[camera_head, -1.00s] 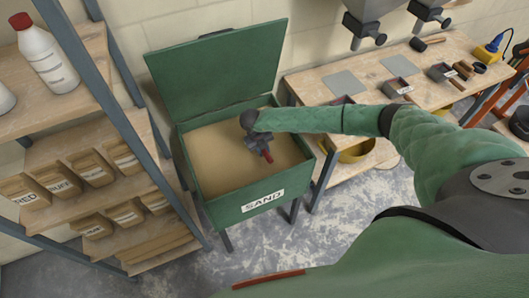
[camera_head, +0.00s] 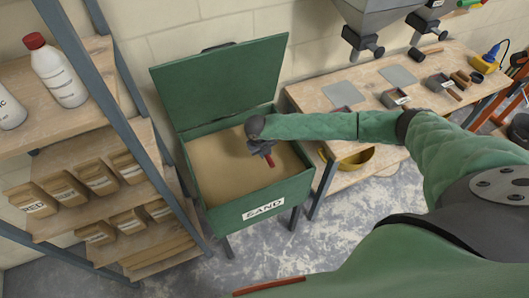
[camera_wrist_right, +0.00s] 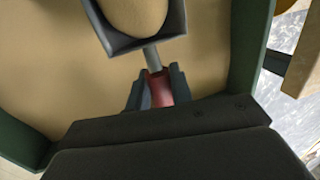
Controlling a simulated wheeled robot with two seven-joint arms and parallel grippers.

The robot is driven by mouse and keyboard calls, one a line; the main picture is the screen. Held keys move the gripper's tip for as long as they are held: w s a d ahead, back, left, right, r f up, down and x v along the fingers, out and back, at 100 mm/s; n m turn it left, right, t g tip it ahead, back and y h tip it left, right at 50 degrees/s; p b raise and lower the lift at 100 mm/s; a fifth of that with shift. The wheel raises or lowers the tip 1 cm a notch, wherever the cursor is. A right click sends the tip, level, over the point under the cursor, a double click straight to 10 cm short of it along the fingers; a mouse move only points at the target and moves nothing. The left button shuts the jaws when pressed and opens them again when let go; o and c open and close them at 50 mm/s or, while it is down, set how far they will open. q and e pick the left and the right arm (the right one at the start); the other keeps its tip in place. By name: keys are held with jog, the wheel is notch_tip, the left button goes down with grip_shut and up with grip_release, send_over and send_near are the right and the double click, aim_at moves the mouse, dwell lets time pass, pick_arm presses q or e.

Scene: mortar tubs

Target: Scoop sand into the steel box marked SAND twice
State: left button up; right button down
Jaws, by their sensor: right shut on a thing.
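My right gripper (camera_head: 262,148) is over the open green bin (camera_head: 207,207), which is marked SAND on its front and holds a bed of sand (camera_head: 215,170). It is shut on the red handle (camera_wrist_right: 160,90) of a grey metal scoop (camera_wrist_right: 150,42). In the right wrist view a rounded mound of sand (camera_wrist_right: 133,14) sits in the scoop. The scoop's pan is not clear in the head view. Small steel boxes stand on the bench, one with a white label (camera_head: 395,97) and one further right (camera_head: 437,82). Their labels are too small to read. My left gripper is not in view.
The bin's lid (camera_head: 222,85) stands open behind it. The wooden bench (camera_head: 318,97) is to the right, below hoppers (camera_head: 365,20). A yellow bowl (camera_head: 357,158) sits on its lower shelf.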

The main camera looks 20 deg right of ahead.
jog(key=shift+s+r, duration=0.15)
jog(key=shift+r, duration=0.4)
jog(key=shift+s+r, duration=0.15)
jog(key=shift+r, duration=0.35)
jog(key=shift+s+r, duration=0.2)
jog(key=shift+r, duration=0.35)
jog(key=shift+s+d+r, duration=0.1)
jog(key=shift+s+r, duration=0.15)
jog(key=shift+r, duration=0.45)
jog(key=shift+s+r, duration=0.25)
jog(key=shift+r, duration=0.4)
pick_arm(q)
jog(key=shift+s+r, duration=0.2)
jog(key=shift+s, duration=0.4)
pick_arm(e)
jog(key=shift+s+r, duration=0.2)
jog(key=shift+r, duration=0.3)
jog(key=shift+s+r, duration=0.15)
jog(key=shift+r, duration=0.35)
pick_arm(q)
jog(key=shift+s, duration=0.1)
